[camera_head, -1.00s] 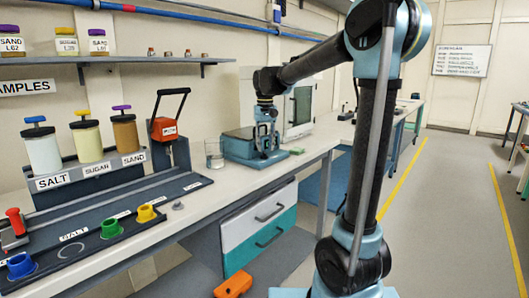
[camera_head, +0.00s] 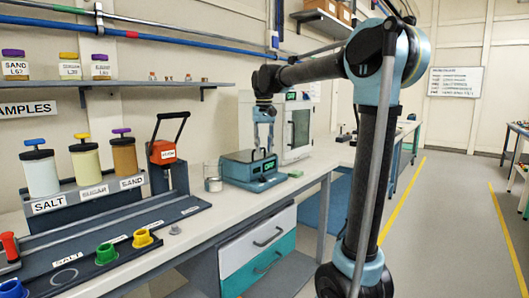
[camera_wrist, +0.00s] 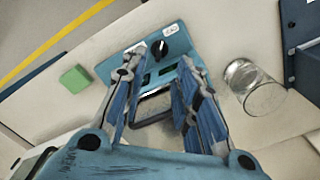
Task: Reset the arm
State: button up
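My gripper (camera_head: 263,140) hangs from the arm above the teal balance (camera_head: 254,170) on the bench. In the wrist view my gripper (camera_wrist: 160,58) has its two blue fingers spread apart, with nothing between them. The balance (camera_wrist: 110,65) lies below, with its dark knob and grey pan; the fingers partly hide it. My gripper is clear of the balance in the head view.
A glass beaker (camera_head: 213,178) stands left of the balance, and a small green block (camera_wrist: 75,79) lies on its other side. Labelled salt, sugar and sand dispensers (camera_head: 85,163) and a red-headed press (camera_head: 162,152) stand further left. A shelf (camera_head: 120,84) runs above.

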jog(key=s+d+f+m+t, duration=0.1)
jog(key=s+d+f, duration=0.8)
jog(key=s+d, duration=0.15)
jog(key=s+d+f+t, duration=0.1)
jog(key=s+d+f, duration=0.8)
jog(key=s, duration=0.3)
jog(key=s+d+f+m, duration=0.1)
jog(key=s+d+f, duration=0.1)
jog(key=s+f, duration=0.5)
notch_tip(320, 180, down, 4)
jog(key=shift+s+d+r, duration=0.25)
jog(key=shift+s+d, duration=0.05)
